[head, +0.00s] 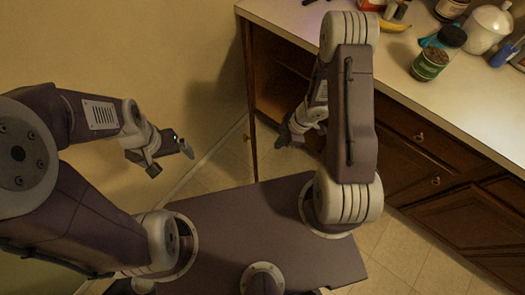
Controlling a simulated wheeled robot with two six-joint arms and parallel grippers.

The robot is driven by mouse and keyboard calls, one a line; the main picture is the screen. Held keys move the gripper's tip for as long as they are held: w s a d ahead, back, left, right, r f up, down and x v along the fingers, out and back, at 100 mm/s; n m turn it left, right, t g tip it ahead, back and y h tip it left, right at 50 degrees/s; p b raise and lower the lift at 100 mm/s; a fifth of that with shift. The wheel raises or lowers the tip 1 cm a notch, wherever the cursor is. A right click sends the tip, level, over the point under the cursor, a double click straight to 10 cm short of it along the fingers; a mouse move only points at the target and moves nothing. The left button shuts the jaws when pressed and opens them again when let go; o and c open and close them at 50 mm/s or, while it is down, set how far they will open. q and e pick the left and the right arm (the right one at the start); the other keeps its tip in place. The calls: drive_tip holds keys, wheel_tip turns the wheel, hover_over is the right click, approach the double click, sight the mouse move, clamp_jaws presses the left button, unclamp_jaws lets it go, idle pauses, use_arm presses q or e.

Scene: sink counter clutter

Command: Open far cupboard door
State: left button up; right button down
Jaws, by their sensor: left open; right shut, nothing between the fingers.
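The far cupboard door (249,105) stands open at the far left end of the counter and shows nearly edge-on as a tall narrow brown panel. The cupboard interior (277,98) shows to the right of it, with part hidden behind my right arm. My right gripper (284,138) is shut and empty, low in front of the opening and to the right of the door. Whether it touches any wood I cannot tell. My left gripper (171,162) is open and empty, left of the door and well apart from it, in front of the wall.
Closed drawers and doors with brass knobs (419,137) line the right. Tiled floor (225,160) is clear between the wall and the door.

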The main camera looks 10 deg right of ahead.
use_arm(q)
wheel_tip(320, 180, down, 3)
drive_tip(key=shift+f+b, duration=0.15)
drive_tip(key=shift+b, duration=0.95)
use_arm(e)
drive_tip(key=w+a+f, duration=0.1)
drive_tip(key=a+f, duration=0.4)
drive_tip(key=a, duration=0.1)
drive_tip(key=shift+f, duration=0.35)
drive_tip(key=shift+a, duration=0.15)
